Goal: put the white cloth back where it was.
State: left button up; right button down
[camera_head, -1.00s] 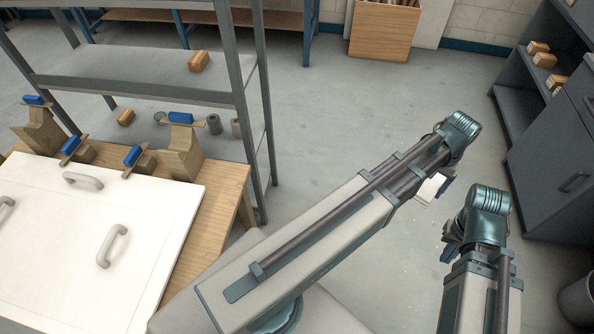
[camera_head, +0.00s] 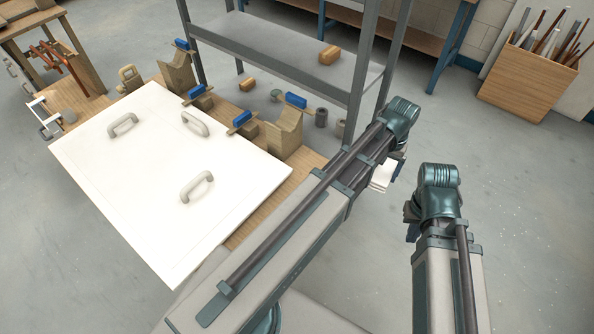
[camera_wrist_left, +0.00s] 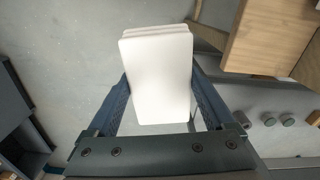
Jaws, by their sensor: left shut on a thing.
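The white cloth (camera_wrist_left: 158,75) looks like a small folded stack of flat layers with rounded corners. In the left wrist view my left gripper (camera_wrist_left: 160,108) has one blue finger on each side of it and is shut on it. In the head view a small piece of the cloth (camera_head: 382,178) shows below the end of my left arm, over the floor to the right of the bench. My right gripper (camera_head: 411,224) is lower and mostly hidden behind its own wrist, so its jaws cannot be read.
A wooden bench (camera_head: 240,234) at left carries a large white panel (camera_head: 165,180) with several grey handles. Wooden blocks with blue-topped pieces stand along its far edge. A grey metal shelf (camera_head: 275,62) stands behind the bench. A wooden bin (camera_head: 527,85) is at the back right. The right floor is clear.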

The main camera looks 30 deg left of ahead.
pick_arm(q)
jog(key=a+m, duration=0.2)
jog(key=a, duration=1.8)
jog(key=b, duration=0.6)
send_over(318, 166)
jog(key=s, duration=0.2)
jog(key=f, duration=0.6)
jog(key=shift+d, duration=0.35)
jog(key=shift+f, duration=0.15)
notch_tip(318, 166, down, 4)
jog(key=b, duration=0.3)
jog(key=shift+r+b, duration=0.25)
jog(key=shift+b, duration=0.1)
jog(key=shift+f, duration=0.2)
jog(key=o, duration=1)
jog(key=shift+r, duration=0.1)
jog(key=shift+o, duration=0.2)
